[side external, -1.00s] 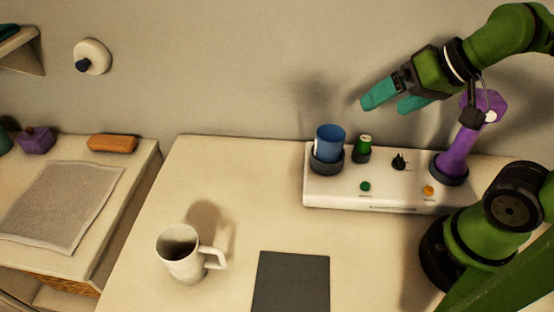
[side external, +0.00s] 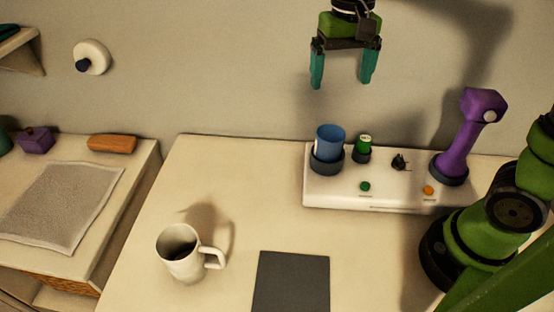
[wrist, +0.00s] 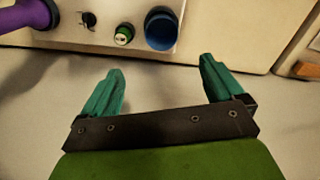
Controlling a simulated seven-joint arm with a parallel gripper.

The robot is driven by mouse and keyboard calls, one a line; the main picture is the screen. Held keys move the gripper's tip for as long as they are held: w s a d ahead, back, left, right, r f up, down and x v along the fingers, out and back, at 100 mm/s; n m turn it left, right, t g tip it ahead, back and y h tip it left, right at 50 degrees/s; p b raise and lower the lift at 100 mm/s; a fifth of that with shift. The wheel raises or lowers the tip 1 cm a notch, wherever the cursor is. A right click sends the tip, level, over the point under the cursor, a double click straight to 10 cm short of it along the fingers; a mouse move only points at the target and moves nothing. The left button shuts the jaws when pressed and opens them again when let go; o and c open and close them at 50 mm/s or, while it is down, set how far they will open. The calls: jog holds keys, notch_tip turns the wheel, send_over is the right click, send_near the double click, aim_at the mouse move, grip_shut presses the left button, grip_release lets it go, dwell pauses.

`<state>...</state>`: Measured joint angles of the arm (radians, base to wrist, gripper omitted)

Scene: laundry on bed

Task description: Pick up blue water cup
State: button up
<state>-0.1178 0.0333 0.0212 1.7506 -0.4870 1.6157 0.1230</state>
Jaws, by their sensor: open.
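The blue water cup (side external: 330,140) stands upright in a dark ring holder at the left end of a white base unit (side external: 395,192) in the side view. In the wrist view the cup (wrist: 161,30) shows from above, beyond and between my fingers, near the top edge. My gripper (side external: 343,82) points down with its two teal fingers apart and empty. It hangs above the cup in the side picture, clear of it. In the wrist view the gripper (wrist: 163,78) is also open with nothing between the fingertips.
A small green-capped item (side external: 363,146) stands close to the cup's right. A purple handled device (side external: 462,140) rises at the base's right end. A white mug (side external: 183,258) and dark mat (side external: 291,283) lie nearer. The wall (side external: 230,70) is behind; table between is clear.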

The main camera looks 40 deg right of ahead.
send_over(329, 149)
jog(key=w+d, duration=0.2)
jog(key=d, duration=0.1)
notch_tip(329, 149, down, 11)
jog(key=shift+s+a+f, duration=0.1)
jog(key=shift+a+f, duration=0.1)
jog(key=shift+f, duration=1.25)
jog(key=shift+s+a+f, duration=0.1)
jog(key=shift+a+f, duration=0.05)
jog(key=shift+f, duration=1.3)
jog(key=shift+c, duration=0.3)
jog(key=c, duration=1)
